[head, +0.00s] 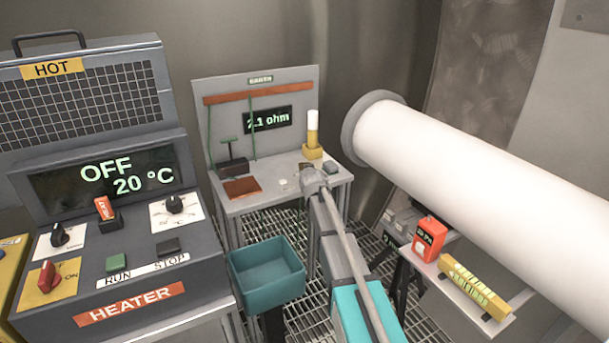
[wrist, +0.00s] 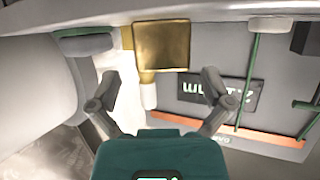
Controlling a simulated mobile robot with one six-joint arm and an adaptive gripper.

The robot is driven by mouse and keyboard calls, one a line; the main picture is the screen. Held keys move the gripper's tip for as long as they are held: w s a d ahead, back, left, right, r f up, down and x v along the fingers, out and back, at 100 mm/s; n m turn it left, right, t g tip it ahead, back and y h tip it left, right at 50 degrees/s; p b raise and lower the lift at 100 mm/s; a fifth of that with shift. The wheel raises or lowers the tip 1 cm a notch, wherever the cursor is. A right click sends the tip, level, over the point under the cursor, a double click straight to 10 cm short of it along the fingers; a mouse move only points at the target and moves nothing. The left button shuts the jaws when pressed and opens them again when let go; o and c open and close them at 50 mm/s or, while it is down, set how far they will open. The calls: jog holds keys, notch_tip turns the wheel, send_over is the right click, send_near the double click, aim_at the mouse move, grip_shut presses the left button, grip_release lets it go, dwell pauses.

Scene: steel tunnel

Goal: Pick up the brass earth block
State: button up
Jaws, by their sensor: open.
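The brass earth block (head: 313,153) sits on the grey earth bench (head: 266,197), near its right side. In the wrist view, which is upside down, the square brass block (wrist: 162,45) is ahead of my gripper, between its fingers in the picture but apart from them. My gripper (wrist: 160,78) is open and empty. In the head view my gripper (head: 314,180) is at the bench's front edge, just in front of the block. A cylinder with a white top (head: 313,122) rises at the block; whether it is joined to it is unclear.
The back panel (head: 221,75) with green leads stands behind. A white pipe (head: 480,180) runs at right.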

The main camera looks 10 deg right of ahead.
jog(key=shift+b+x, duration=1.05)
jog(key=shift+x, duration=1.55)
jog(key=shift+a, duration=0.15)
jog(key=c, duration=1.3)
